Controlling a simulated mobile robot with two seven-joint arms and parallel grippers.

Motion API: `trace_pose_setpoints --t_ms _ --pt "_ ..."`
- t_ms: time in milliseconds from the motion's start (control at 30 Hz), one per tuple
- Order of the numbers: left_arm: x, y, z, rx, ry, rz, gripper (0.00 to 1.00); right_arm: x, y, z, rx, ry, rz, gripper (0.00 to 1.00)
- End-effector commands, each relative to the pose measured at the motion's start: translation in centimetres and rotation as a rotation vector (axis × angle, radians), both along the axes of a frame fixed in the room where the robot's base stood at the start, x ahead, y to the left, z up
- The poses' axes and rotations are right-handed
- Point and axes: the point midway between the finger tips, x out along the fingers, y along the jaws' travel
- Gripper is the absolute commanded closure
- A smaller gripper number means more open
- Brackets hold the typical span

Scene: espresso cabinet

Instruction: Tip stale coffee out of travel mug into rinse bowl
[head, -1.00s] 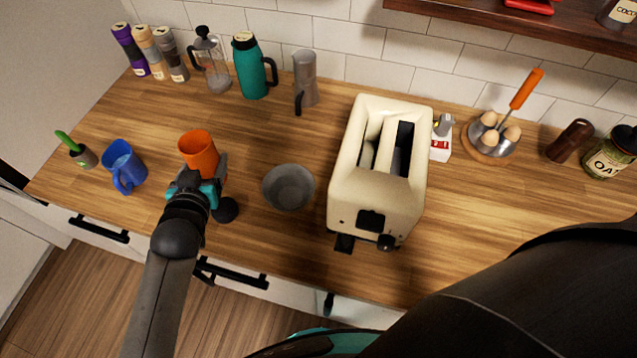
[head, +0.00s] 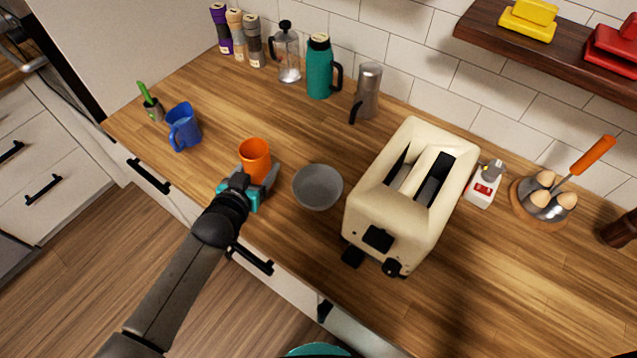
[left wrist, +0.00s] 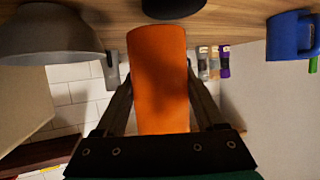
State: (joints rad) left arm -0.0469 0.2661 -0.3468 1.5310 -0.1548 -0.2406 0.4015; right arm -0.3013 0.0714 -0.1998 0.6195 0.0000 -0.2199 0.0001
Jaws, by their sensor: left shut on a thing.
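The orange travel mug (head: 254,158) stands upright at the front of the counter, left of the rinse bowl. My left gripper (head: 256,181) is shut on it, with one finger on each side, as the left wrist view also shows around the mug (left wrist: 160,80). I cannot tell whether the mug's base touches the counter, and its contents are not visible. The grey rinse bowl (head: 318,187) sits on the counter just right of the mug, apart from it; it also shows in the left wrist view (left wrist: 45,35). My right gripper is not in view.
A cream toaster (head: 400,215) stands close to the bowl's right. A blue mug (head: 183,128) is to the left. A teal flask (head: 319,70), a French press (head: 287,55) and a grey pot (head: 367,92) line the back. A dark round object (left wrist: 175,7) lies near the mug.

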Motion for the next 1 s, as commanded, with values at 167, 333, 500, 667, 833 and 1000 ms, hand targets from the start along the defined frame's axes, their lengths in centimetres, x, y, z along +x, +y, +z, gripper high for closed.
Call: trace_pose_setpoints --t_ms 167,333,500,667,833,1000 --pt "0.0 -0.3 0.2 0.049 -0.008 0.0 1.0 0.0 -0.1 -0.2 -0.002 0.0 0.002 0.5" --pt "0.0 -0.6 0.3 0.133 -0.017 0.0 1.0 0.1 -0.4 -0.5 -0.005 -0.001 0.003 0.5" --pt "-0.1 -0.9 0.4 0.218 -0.026 -0.001 1.0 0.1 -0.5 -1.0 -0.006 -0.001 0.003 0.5" --pt "-0.1 -1.3 0.4 0.297 -0.034 0.001 1.0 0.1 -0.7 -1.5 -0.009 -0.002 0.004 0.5" --pt "-0.1 -1.6 0.4 0.383 -0.043 0.0 1.0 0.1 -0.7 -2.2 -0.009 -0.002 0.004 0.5" --pt "-0.2 -2.1 0.4 0.467 -0.053 0.0 1.0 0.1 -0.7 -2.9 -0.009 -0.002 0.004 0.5"
